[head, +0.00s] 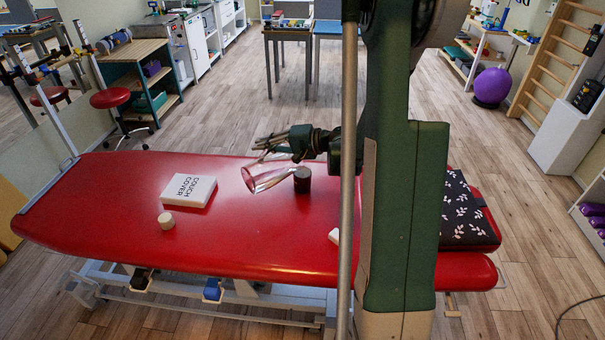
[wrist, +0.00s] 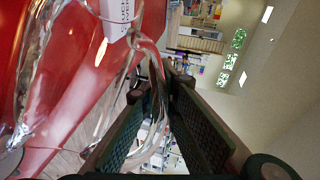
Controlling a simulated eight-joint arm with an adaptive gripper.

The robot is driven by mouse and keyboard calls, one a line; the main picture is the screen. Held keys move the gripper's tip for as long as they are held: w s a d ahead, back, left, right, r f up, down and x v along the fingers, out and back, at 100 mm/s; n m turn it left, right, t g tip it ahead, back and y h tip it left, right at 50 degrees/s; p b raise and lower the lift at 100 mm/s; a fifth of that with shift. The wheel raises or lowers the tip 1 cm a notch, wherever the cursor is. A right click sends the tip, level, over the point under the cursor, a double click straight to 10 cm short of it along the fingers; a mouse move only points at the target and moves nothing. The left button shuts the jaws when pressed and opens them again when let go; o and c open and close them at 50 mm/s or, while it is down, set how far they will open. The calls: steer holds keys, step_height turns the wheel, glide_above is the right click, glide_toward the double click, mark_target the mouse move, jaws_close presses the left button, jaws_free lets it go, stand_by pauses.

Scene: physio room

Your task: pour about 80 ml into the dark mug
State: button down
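The dark mug (head: 302,181) stands upright on the red couch in the head view. A clear glass jug (head: 266,179) is tipped nearly on its side just left of it, its right end close to the mug's rim. The jug also fills the left of the wrist view (wrist: 32,75). My gripper (head: 268,147) is behind and above the jug. In the wrist view its fingers (wrist: 163,85) close in around the jug's clear handle. The liquid, any stream and the inside of the mug cannot be made out.
The red couch (head: 120,220) carries a white box marked "COUCH COVER" (head: 188,190), a small cream cylinder (head: 166,220) and a dark patterned cushion (head: 465,210). A white object (head: 334,236) is partly hidden behind my arm.

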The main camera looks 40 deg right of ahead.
mark_target(249, 165)
steer(key=shift+a, duration=0.1)
steer(key=a+f+n+h, duration=0.1)
steer(key=a+f, duration=0.1)
steer(key=a+f+n+g+h+p, duration=0.1)
steer(key=a+f, duration=0.1)
steer(key=a, duration=0.1)
steer(key=shift+w+a+f, duration=0.1)
steer(key=shift+f, duration=0.1)
steer(key=shift+a+f, duration=0.1)
steer(key=shift+f, duration=0.2)
steer(key=shift+a+f, duration=0.1)
stand_by(0.4)
steer(key=shift+a+f+n+h+b, duration=0.25)
steer(key=shift+f+n+h+b, duration=0.15)
steer(key=shift+f+h, duration=0.1)
steer(key=shift+f, duration=0.1)
